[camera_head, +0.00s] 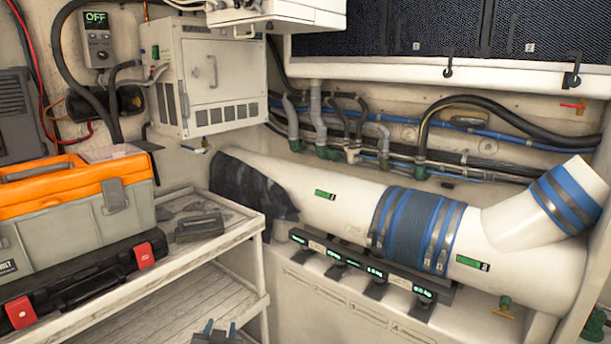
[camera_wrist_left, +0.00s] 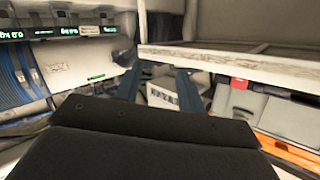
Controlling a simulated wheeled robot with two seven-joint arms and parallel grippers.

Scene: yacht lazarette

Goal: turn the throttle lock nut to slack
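I cannot pick out a throttle lock nut for certain in either view. A small green fitting with a yellow handle (camera_head: 504,307) sits under the large white pipe at the lower right. A red-handled valve (camera_head: 573,106) is on the wall at the upper right. My left gripper (camera_head: 220,331) shows at the bottom edge of the head view, in front of the shelf unit. Its two dark fingers stand apart with nothing between them; they also show in the left wrist view (camera_wrist_left: 159,90). My right gripper is not in view.
A white shelf unit (camera_head: 250,226) bears an orange-lidded toolbox (camera_head: 60,215) and a black case (camera_head: 90,276). A white pipe (camera_head: 330,205) with a blue clamped sleeve (camera_head: 412,225) runs along the right wall. A dark rail with green displays (camera_head: 375,268) lies below it.

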